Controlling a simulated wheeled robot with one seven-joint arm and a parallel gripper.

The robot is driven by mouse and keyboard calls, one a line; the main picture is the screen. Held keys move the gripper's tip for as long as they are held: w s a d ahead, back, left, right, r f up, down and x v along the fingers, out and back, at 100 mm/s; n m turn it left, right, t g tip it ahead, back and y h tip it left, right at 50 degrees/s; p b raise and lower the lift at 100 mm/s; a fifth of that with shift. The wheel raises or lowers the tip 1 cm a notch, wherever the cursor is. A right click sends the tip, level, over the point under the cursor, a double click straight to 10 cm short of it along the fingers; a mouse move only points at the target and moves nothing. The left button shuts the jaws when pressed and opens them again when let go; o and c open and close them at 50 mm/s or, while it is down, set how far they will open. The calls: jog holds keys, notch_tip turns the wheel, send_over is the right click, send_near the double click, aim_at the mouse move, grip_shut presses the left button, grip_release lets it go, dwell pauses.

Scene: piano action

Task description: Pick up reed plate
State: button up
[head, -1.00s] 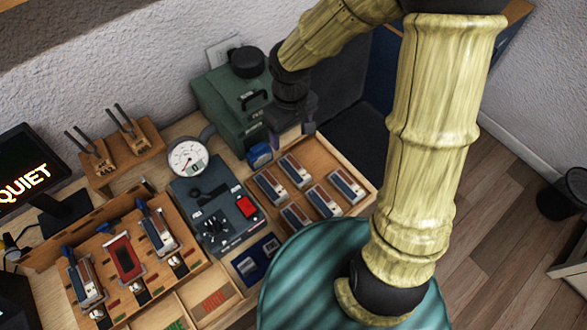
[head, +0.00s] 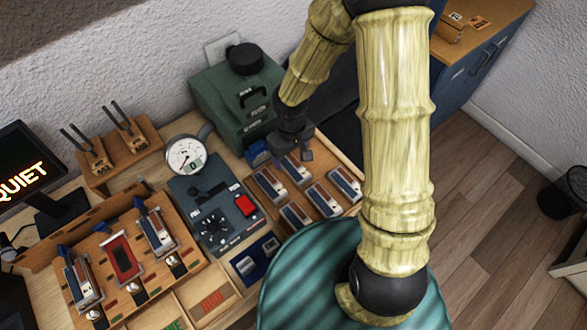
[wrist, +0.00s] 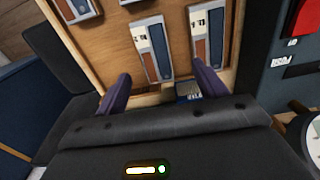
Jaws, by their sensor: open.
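Several reed plates, silver, blue and reddish-brown blocks, lie in a wooden tray (head: 340,165); one reed plate (head: 296,170) is just below my gripper (head: 294,150) in the head view. My gripper is open over the tray's back edge, with nothing between its fingers. In the wrist view, my gripper (wrist: 163,85) has its two dark fingers apart, and one reed plate (wrist: 152,48) lies ahead of the gap between them. A second reed plate (wrist: 207,40) is beyond the right finger. Part of another shows at the top edge.
A green box (head: 238,95) stands behind the tray. A round dial gauge (head: 186,155) and a grey panel with a red button (head: 245,205) are to its left. A wooden fixture (head: 190,245) holding similar plates is farther left. A blue object (wrist: 187,90) sits near the fingers.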

aim_at(294, 167)
jog(key=shift+f, duration=0.65)
jog(key=shift+w+d+f, duration=0.15)
jog(key=shift+d+f, duration=0.05)
jog(key=shift+f, duration=1.1)
jog(key=shift+w+d+f, duration=0.1)
jog(key=shift+d+f, duration=0.05)
jog(key=shift+f, duration=1.15)
jog(key=c, duration=1.1)
jog(key=shift+r, duration=0.15)
